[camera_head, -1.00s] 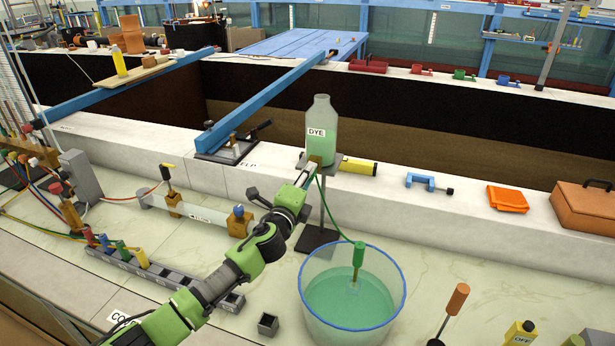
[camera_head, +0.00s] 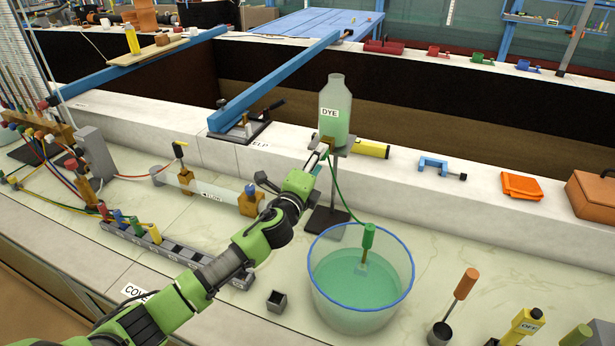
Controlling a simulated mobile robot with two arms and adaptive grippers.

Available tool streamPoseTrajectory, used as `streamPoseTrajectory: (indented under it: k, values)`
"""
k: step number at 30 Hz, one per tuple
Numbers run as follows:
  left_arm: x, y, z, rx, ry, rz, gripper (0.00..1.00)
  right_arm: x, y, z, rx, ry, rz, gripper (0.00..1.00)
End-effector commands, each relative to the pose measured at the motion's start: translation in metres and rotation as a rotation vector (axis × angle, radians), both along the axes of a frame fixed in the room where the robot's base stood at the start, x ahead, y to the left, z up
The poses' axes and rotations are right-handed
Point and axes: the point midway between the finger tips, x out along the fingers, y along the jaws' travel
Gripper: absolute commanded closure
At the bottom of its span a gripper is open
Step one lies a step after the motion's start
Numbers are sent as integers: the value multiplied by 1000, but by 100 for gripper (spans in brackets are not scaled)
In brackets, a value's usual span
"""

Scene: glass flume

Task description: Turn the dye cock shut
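The cock's handle position is hidden. My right gripper is out of view.
A green tube (camera_head: 340,192) runs from the stand to a green-handled piece (camera_head: 368,237) in a blue-rimmed tub (camera_head: 322,262) of green liquid. A yellow torch-like object (camera_head: 371,149) lies right of the bottle. A clear horizontal tube (camera_head: 212,187) lies left of my arm.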

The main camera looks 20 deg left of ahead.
Motion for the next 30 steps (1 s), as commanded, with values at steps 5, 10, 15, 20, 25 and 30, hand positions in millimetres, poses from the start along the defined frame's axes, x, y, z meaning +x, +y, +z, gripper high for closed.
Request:
streamPoseTrajectory:
  k: [5, 10, 15, 20, 25, 30]
  values:
    - [-34, 1, -1, 3, 1, -2, 57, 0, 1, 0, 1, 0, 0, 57]
    - [-65, 2, -2, 2, 2, -1, 57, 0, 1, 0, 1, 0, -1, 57]
    - [-88, 3, -1, 2, 2, -2, 57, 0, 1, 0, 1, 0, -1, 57]
    - [-98, 4, -1, 3, 1, 0, 57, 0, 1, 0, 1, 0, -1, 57]
    - [-100, 4, 0, 3, 1, 0, 57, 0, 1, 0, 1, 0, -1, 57]
    - [-99, 4, 0, 3, 1, 0, 57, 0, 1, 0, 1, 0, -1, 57]
